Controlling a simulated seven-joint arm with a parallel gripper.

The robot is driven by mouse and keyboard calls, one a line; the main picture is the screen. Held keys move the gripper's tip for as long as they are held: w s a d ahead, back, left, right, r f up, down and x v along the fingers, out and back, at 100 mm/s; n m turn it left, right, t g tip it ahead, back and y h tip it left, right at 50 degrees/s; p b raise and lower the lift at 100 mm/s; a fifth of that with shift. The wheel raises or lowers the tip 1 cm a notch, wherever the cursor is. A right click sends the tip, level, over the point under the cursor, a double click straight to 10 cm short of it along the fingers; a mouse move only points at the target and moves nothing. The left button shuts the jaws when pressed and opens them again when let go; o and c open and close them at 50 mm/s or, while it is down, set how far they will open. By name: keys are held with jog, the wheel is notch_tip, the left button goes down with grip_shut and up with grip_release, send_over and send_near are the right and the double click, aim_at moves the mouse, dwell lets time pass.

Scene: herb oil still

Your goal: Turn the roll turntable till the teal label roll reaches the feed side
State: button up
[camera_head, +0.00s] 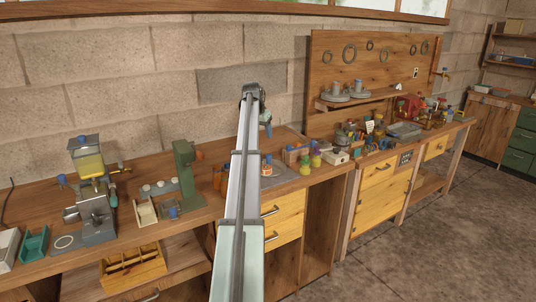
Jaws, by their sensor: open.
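My arm reaches up from the bottom centre, and my gripper (267,130) hangs from its far end, small in the picture, open and high above the back of the long bench (205,212). No object shows in it. I cannot make out the roll turntable or the teal label roll for certain. A crowded group of small coloured items (352,134) stands on the bench to the right of the gripper, too small to tell apart. My arm hides part of the bench around its middle.
A still-like device with a yellow vessel (90,164) and a green press (184,175) stand at left. A teal tray (34,245) lies at the far left. Bottles (315,159) stand right of my arm. A wooden back panel (335,60) rises behind the right bench.

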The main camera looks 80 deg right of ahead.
aim_at(269, 155)
jog(key=x, duration=1.3)
jog(key=shift+d+f, duration=0.15)
grip_shut()
dwell(0.4)
